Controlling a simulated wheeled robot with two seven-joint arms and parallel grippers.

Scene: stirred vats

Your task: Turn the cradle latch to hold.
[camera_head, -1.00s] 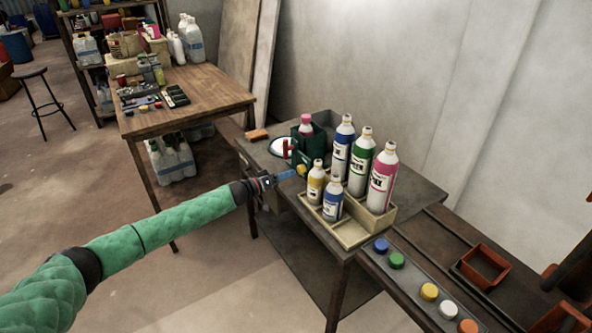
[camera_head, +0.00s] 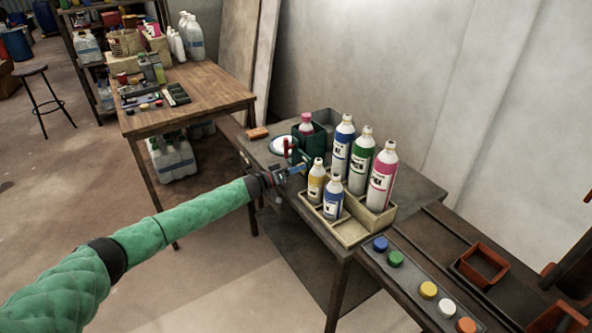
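The dark green cradle (camera_head: 318,143) stands on the grey bench and holds a pink-capped bottle (camera_head: 306,122). A small upright red lever (camera_head: 286,148), seemingly the cradle latch, shows at its left side; its exact setting is too small to read. My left gripper (camera_head: 297,170), with blue fingers on a green-sleeved arm, is just in front of and below the cradle and lever. Whether its fingers touch anything, or are open or shut, I cannot tell. My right gripper is not in view.
A cream tray (camera_head: 350,233) with yellow, blue, green and pink-labelled bottles stands just right of my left gripper. A white round dish (camera_head: 281,146) and an orange block (camera_head: 257,133) lie behind. Coloured buttons (camera_head: 396,259) and an orange-red frame (camera_head: 484,265) are at the right.

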